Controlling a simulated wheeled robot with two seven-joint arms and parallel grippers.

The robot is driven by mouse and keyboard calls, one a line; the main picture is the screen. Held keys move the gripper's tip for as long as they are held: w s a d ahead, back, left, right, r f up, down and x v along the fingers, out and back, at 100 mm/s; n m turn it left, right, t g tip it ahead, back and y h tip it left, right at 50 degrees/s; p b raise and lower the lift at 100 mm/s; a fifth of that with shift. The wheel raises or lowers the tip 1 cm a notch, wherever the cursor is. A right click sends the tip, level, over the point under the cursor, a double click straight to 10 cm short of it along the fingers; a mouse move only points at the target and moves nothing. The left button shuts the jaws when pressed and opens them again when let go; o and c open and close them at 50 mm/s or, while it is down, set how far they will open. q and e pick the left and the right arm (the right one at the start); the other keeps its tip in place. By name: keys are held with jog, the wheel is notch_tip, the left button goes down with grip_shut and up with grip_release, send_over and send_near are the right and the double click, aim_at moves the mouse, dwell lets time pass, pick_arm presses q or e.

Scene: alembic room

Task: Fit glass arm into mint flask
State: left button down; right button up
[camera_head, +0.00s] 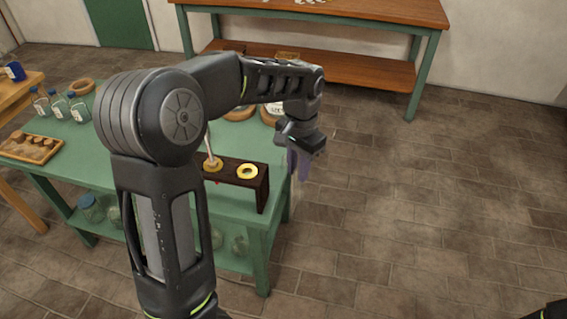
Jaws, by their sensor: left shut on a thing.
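My left gripper (299,153) is beyond the right edge of the green table (180,165), pointing down. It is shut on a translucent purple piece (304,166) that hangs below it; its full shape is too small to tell. A dark wooden rack (263,190) stands at the table's right end. It has two yellow rings: one (247,170) looks empty, and a pale thin stem (210,144) rises from the other (213,164). I cannot pick out the mint flask for certain. My left arm hides the table's middle.
Clear bottles (59,106) and a wooden tray (32,147) with small brown pieces stand on the table's left. Glass jars (91,208) sit on its lower shelf. Another wooden-topped table (330,8) stands behind. The floor (430,210) on the right is clear.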

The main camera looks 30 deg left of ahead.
pick_arm(q)
jog(key=d+f+n, duration=0.1)
jog(key=d+f, duration=0.4)
jog(key=f, duration=0.4)
jog(key=d+f+n+b, duration=0.1)
jog(key=d+f, duration=0.3)
jog(key=f, duration=0.6)
jog(key=shift+s+d+f, duration=0.2)
jog(key=shift+d+f, duration=0.05)
jog(key=shift+d, duration=0.15)
